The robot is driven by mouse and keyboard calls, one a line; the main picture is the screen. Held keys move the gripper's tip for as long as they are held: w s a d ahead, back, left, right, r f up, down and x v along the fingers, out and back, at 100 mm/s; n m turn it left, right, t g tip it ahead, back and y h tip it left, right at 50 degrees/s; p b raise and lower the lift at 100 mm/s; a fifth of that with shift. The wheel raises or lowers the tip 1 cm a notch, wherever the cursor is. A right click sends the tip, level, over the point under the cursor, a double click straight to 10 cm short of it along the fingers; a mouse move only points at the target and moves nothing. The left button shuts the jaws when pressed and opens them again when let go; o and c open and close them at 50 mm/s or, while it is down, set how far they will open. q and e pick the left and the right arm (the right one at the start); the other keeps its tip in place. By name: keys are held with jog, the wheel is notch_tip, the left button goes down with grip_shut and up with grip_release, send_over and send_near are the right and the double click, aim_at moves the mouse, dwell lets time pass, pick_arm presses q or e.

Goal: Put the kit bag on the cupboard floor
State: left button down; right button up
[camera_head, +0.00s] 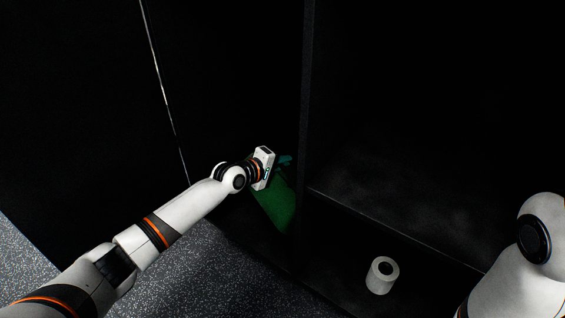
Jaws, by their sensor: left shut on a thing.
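The kit bag (275,208) is dark green and hangs from my left gripper (277,164). My left gripper is shut on its upper part, and the fingertips are hard to see in the dark. The bag is at the left side of the cupboard, beside an upright panel (307,110). The cupboard (365,185) is black inside. Its floor is very dark, and I cannot tell whether the bag touches it.
A white roll (382,276) stands on a dark surface at the lower middle, right of the bag. A shelf edge (395,228) runs above it. Speckled grey floor (205,270) lies below my left arm. The dark left compartment shows no other objects.

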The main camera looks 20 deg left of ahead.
pick_arm(q)
jog(key=shift+f+b, duration=0.4)
jog(key=shift+f, duration=0.05)
dwell(0.3)
jog(key=c, duration=1.4)
grip_release()
jog(key=shift+f, duration=0.1)
